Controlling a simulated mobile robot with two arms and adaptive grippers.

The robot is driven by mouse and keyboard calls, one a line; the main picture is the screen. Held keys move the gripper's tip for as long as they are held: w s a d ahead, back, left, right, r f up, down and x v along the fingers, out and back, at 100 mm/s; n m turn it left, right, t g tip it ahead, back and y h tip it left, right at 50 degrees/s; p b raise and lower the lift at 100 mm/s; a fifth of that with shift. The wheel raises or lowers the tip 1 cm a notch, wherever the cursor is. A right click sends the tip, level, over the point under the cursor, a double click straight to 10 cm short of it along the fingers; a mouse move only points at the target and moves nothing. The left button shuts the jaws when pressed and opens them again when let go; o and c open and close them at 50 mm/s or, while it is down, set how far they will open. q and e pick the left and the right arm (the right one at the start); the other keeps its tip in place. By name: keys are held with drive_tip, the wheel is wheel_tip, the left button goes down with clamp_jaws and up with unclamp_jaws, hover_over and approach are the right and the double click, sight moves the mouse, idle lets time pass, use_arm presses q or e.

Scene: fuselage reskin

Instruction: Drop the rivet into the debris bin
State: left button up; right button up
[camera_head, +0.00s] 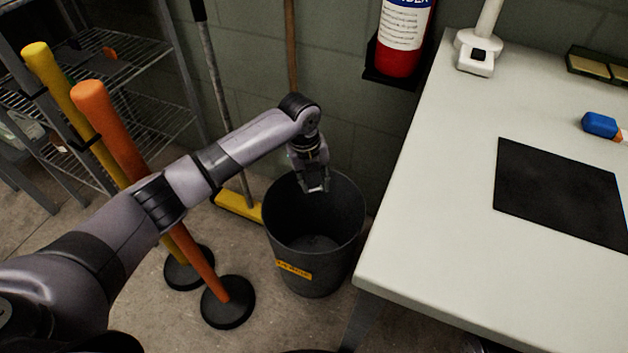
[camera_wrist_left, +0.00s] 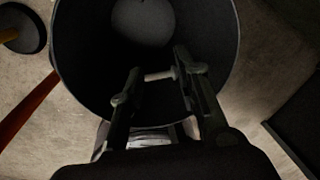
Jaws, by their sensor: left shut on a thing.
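The debris bin (camera_head: 328,278) is a dark grey round bucket with a yellow label, standing on the floor beside the table. My left gripper (camera_head: 318,187) points down over the bin's mouth, near its back rim. In the left wrist view the rivet (camera_wrist_left: 160,76), a small pale pin, lies crosswise between the two fingertips, and the gripper is shut on it. Behind it the bin's dark inner wall (camera_wrist_left: 88,45) and round bottom (camera_wrist_left: 143,20) show. In the head view the rivet is too small to make out. My right gripper is not in view.
A white table (camera_head: 440,235) with a black mat (camera_head: 560,190) stands right of the bin. Orange (camera_head: 120,140) and yellow (camera_head: 75,105) posts on black bases stand to the left. A broom (camera_head: 238,205) leans behind, and a fire extinguisher (camera_head: 402,45) hangs on the wall.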

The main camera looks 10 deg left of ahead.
use_arm(q)
drive_tip(key=o, duration=0.8)
drive_tip(key=shift+r, duration=0.1)
drive_tip(key=shift+s+a+r, duration=0.1)
drive_tip(key=shift+a+r, duration=0.05)
drive_tip(key=shift+r, duration=1.15)
drive_tip(key=shift+s+a+r, duration=0.1)
drive_tip(key=shift+a+r, duration=0.05)
drive_tip(key=shift+r, duration=1.15)
drive_tip(key=shift+s+a+r, duration=0.1)
drive_tip(key=shift+a+r, duration=0.05)
drive_tip(key=shift+r, duration=1.15)
